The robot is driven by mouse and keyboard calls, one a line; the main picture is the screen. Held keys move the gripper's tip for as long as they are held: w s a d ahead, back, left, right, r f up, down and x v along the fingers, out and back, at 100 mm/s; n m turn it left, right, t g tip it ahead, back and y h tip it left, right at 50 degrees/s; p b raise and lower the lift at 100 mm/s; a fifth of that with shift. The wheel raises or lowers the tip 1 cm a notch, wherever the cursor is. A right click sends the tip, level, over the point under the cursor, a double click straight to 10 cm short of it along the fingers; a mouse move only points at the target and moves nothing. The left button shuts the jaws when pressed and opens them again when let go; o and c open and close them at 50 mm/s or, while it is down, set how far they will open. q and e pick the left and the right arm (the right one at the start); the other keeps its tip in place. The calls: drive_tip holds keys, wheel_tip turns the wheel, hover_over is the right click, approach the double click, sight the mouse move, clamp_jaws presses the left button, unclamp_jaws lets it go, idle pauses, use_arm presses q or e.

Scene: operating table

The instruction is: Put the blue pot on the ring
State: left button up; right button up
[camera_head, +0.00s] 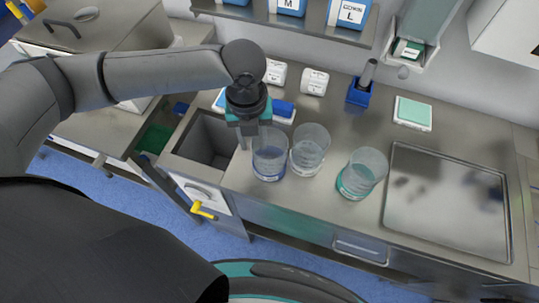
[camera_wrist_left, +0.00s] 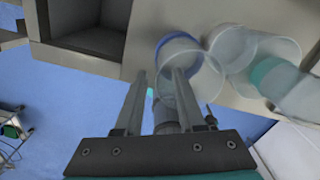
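The blue pot (camera_head: 269,158) is a clear cup with a blue band at its base, standing upright on the steel counter. My left gripper (camera_head: 249,140) points down at its left rim. In the left wrist view the pot's blue band (camera_wrist_left: 178,40) shows just past the fingertips (camera_wrist_left: 160,76). The fingers are apart, and the right one overlaps the pot's wall in the picture; I cannot tell whether it touches. I cannot make out a separate ring. My right gripper is not in view.
A clear pot (camera_head: 308,152) stands close to the blue one, and a teal-based pot (camera_head: 362,174) farther right. A sink basin (camera_head: 204,142) lies left of the gripper. A steel tray (camera_head: 445,205) fills the right. A blue holder (camera_head: 359,93) and small boxes stand behind.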

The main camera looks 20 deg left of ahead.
sight(269, 156)
use_arm(q)
wheel_tip(269, 156, down, 5)
drive_tip(key=shift+s, duration=0.15)
drive_tip(key=shift+c, duration=0.3)
clamp_jaws()
idle(1.1)
